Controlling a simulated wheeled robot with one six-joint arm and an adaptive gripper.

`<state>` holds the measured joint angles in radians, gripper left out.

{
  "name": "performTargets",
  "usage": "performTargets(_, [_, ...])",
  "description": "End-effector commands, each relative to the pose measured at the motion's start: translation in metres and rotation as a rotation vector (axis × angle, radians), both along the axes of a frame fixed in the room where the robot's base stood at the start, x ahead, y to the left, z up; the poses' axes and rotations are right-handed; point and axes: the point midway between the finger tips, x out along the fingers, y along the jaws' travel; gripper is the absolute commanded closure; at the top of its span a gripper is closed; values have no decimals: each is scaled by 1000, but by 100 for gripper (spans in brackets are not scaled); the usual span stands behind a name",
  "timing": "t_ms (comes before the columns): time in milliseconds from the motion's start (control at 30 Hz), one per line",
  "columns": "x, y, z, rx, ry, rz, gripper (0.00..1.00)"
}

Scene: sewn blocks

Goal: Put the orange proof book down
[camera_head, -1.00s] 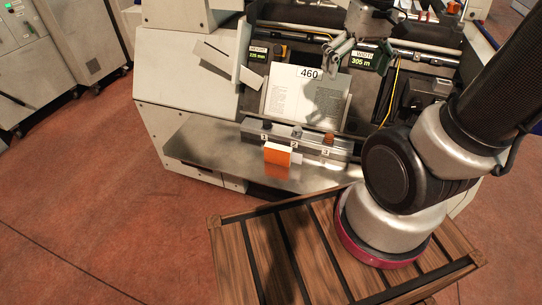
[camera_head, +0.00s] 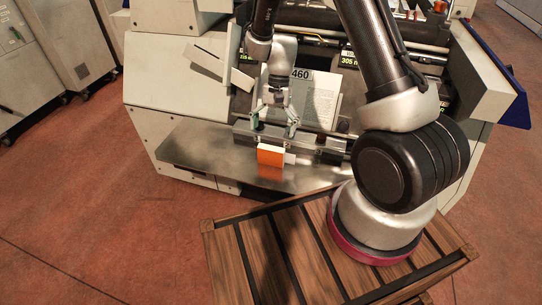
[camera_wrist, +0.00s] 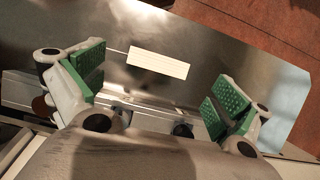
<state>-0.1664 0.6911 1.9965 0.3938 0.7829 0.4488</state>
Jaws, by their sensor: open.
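The orange proof book (camera_head: 270,155) stands upright on the metal shelf (camera_head: 205,153) at the front of the machine, its orange cover facing me. In the wrist view a pale strip, apparently the book's top edge (camera_wrist: 158,62), lies between and beyond the fingers. My gripper (camera_head: 274,122) is just above and behind the book in the head view. Its green-padded fingers are spread wide and hold nothing, as the wrist view also shows (camera_wrist: 156,92). The fingers look apart from the book.
A row of small numbered clamps or knobs on a metal bar (camera_head: 328,146) runs behind the book. A printed sheet marked 460 (camera_head: 318,100) leans behind my gripper. A small pale piece (camera_head: 290,159) is beside the book. The shelf's left part is clear. A slatted wooden crate (camera_head: 240,265) is in front.

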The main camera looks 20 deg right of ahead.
Motion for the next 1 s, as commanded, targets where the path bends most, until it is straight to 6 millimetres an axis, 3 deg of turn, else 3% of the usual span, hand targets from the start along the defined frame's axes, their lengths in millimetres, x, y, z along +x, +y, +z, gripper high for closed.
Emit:
performTargets(500, [-14, 10, -67, -3, 1, -20, 0])
performTargets(833, [-17, 13, -75, -2, -2, -20, 0])
performTargets(1000, [-17, 13, -75, -2, -2, -20, 29])
